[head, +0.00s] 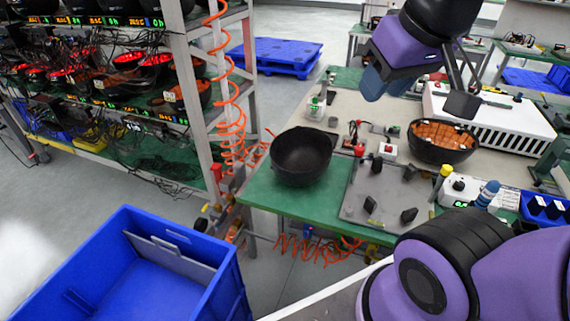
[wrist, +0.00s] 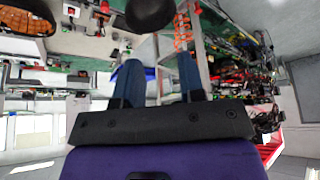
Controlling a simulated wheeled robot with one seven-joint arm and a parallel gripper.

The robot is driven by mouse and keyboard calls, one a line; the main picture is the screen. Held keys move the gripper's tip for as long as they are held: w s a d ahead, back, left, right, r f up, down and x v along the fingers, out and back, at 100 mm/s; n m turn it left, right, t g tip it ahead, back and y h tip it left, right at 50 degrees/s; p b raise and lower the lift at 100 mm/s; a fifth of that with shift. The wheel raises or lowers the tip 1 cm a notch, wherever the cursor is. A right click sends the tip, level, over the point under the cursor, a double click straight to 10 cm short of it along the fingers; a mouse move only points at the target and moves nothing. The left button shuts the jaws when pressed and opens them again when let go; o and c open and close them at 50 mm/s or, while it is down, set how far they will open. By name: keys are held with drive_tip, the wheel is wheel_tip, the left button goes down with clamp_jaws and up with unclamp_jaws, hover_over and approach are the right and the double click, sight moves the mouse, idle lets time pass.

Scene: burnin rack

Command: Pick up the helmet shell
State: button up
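The helmet shell (head: 301,156) is a black, empty, bowl-like shell. It rests open side up on the green front-left corner of the workbench in the head view. It also shows, partly cut off, at the top edge of the wrist view (wrist: 150,12). My gripper (head: 384,84) is above the back of the bench in the head view, up and right of the shell and clear of it. In the wrist view its two blue fingers (wrist: 160,62) are spread apart with nothing between them.
A second black shell with an orange lining (head: 442,152) sits further right on the bench. A grey fixture plate (head: 385,195) with dark blocks lies beside the helmet shell. A white box (head: 510,130) stands behind. A blue bin (head: 215,285) and a rack (head: 205,90) are left.

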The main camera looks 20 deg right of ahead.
drive_tip(key=m+g+y, duration=0.2)
drive_tip(key=m+g, duration=0.2)
drive_tip(key=m, duration=0.1)
hover_over(329, 149)
drive_tip(key=d, duration=0.2)
drive_tip(key=s+d+x, duration=0.1)
drive_tip(key=d+x, duration=0.1)
drive_tip(key=x, duration=1)
drive_tip(key=s+d+f+x, duration=0.1)
drive_tip(key=d+x, duration=0.1)
drive_tip(key=x, duration=0.9)
drive_tip(key=s+d+x, duration=0.2)
drive_tip(key=x, duration=1)
drive_tip(key=shift+a+x, duration=0.2)
drive_tip(key=shift+x, duration=2.65)
drive_tip(key=shift+w+r, duration=0.1)
clamp_jaws()
